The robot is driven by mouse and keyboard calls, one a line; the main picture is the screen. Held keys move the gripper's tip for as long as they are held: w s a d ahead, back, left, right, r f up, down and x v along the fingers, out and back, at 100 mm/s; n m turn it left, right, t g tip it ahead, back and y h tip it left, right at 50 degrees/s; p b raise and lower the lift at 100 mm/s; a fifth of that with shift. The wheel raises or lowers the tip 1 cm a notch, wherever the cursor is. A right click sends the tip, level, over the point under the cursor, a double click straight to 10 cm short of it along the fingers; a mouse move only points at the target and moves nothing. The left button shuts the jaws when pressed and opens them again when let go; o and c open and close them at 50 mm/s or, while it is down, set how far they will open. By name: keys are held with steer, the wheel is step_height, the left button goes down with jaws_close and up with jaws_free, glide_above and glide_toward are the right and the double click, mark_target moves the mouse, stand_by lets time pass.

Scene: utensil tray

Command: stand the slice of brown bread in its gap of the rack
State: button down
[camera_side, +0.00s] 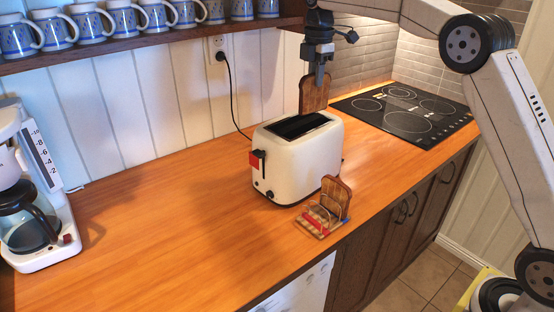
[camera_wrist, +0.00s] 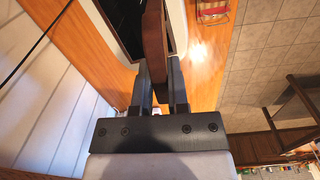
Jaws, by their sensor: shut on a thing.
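My gripper (camera_side: 319,82) points down above the right end of the toaster in the side view. It is shut on a slice of brown bread (camera_side: 313,97), which hangs upright with its lower edge close to the toaster's top. In the wrist view the slice (camera_wrist: 154,45) shows edge-on between the two fingers (camera_wrist: 160,92). The small rack (camera_side: 313,226) stands on the counter in front of the toaster, with red and blue marks on it. Another brown slice (camera_side: 337,194) stands upright at its back right. The rack shows partly at the top of the wrist view (camera_wrist: 212,12).
The white toaster (camera_side: 297,165) with dark slots and a red lever stands mid-counter. A black hob (camera_side: 405,112) lies behind right, a coffee maker (camera_side: 38,215) stands far left. A shelf of mugs (camera_side: 90,22) runs above. The counter's left middle is clear.

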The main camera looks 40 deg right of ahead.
steer(key=s, duration=1.6)
steer(key=shift+s, duration=0.3)
steer(key=shift+a, duration=0.1)
stand_by(0.3)
steer(key=s+a+f+m, duration=0.8)
steer(key=s+f+m, duration=0.1)
steer(key=m, duration=0.8)
steer(key=shift+s+a+f, duration=0.35)
steer(key=shift+s+a, duration=0.05)
steer(key=shift+s, duration=0.2)
steer(key=w+f, duration=0.9)
steer(key=w, duration=0.4)
steer(key=shift+w+a+f, duration=0.2)
steer(key=shift+w+a, duration=0.05)
steer(key=shift+a, duration=0.1)
